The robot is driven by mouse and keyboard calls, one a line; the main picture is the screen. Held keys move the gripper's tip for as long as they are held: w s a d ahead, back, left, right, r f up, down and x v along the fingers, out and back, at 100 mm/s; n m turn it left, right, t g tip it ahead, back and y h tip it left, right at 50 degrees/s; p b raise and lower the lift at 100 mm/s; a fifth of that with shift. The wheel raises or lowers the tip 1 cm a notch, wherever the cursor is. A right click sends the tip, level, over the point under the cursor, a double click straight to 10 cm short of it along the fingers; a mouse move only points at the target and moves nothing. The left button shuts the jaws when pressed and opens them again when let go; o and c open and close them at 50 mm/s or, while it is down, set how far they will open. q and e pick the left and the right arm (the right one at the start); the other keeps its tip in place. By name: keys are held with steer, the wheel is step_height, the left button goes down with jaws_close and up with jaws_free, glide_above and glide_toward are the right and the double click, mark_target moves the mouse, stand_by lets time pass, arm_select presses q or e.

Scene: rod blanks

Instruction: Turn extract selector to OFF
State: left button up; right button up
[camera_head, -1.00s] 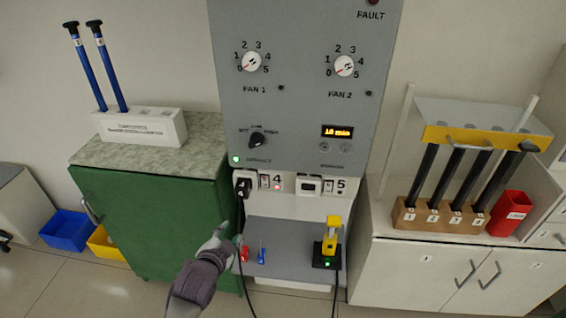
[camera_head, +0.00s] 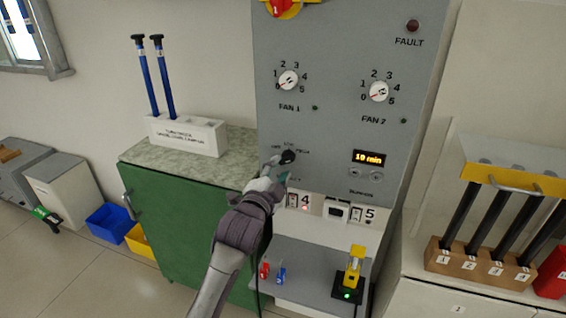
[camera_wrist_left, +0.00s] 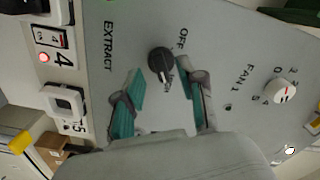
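The extract selector is a small black knob (camera_head: 288,157) on the grey panel, below the FAN 1 dial. In the left wrist view the knob (camera_wrist_left: 161,62) sits beside the OFF label, and its lighter pointer mark appears turned away from OFF. My left gripper (camera_head: 277,171) is just in front of the knob in the head view. In the wrist view its two teal-padded fingers (camera_wrist_left: 162,88) are open, one to each side below the knob, with gaps visible. The gripper and arm hide the EXTRACT label area in the head view. My right gripper is out of view.
FAN 1 (camera_head: 288,81) and FAN 2 (camera_head: 378,92) dials sit above. A timer display (camera_head: 368,158) is to the right. Switches and sockets lie below, over a grey shelf with a yellow device (camera_head: 354,268). A green cabinet (camera_head: 190,222) stands left.

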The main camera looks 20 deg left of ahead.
mark_target(284, 163)
arm_select(q)
steer(key=shift+w, duration=1.6)
jaws_close()
